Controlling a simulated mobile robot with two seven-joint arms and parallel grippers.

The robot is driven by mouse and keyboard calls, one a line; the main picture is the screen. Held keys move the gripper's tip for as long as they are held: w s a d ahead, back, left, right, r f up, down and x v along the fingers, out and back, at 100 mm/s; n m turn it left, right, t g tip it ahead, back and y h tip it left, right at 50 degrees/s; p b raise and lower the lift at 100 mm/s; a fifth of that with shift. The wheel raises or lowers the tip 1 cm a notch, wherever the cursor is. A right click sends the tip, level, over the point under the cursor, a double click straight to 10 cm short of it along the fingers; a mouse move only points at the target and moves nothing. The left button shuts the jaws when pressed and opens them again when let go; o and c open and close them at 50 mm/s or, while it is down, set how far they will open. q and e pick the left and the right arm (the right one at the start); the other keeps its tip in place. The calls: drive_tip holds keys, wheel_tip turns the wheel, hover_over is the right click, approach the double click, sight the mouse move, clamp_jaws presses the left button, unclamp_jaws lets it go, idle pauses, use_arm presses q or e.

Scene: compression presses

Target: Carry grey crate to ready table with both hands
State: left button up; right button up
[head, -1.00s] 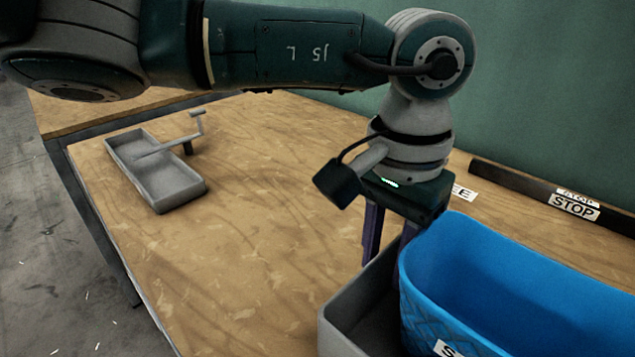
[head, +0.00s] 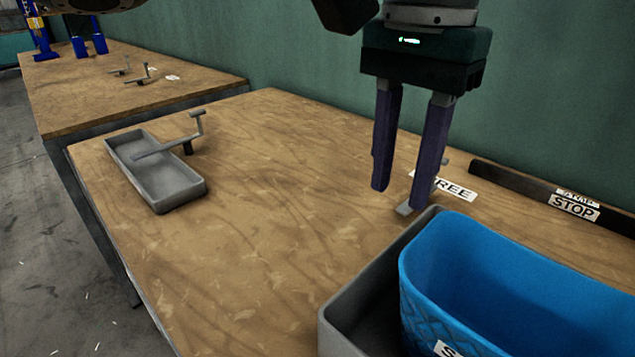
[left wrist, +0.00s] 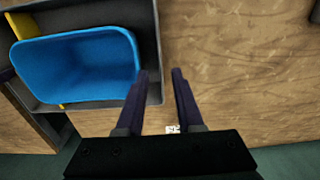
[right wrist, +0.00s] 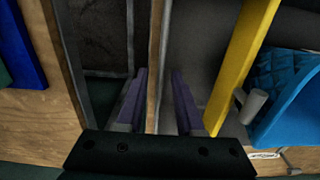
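The grey crate (head: 345,307) stands on the wooden table at the lower right of the head view, partly cut off. A blue bin (head: 520,275) with a label sits inside it. In the left wrist view the crate's rim (left wrist: 155,45) runs beside the blue bin (left wrist: 75,65). My left gripper (head: 397,198) is open and empty by the crate's far left corner; its fingertips look above the rim. My right gripper (right wrist: 159,72) shows only in the right wrist view, open, with a thin upright strip between its fingers. I cannot tell whether it touches.
A shallow grey tray (head: 180,192) with a lever lies on the table (head: 260,220) at left. A dark bar with a STOP label (head: 573,207) and a FREE label (head: 457,190) are at the back. A second table (head: 110,100) stands beyond. A yellow bar (right wrist: 240,60) stands near my right gripper.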

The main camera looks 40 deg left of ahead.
wheel_tip(320, 180, up, 6)
drive_tip(key=shift+f, duration=0.1)
idle(0.6)
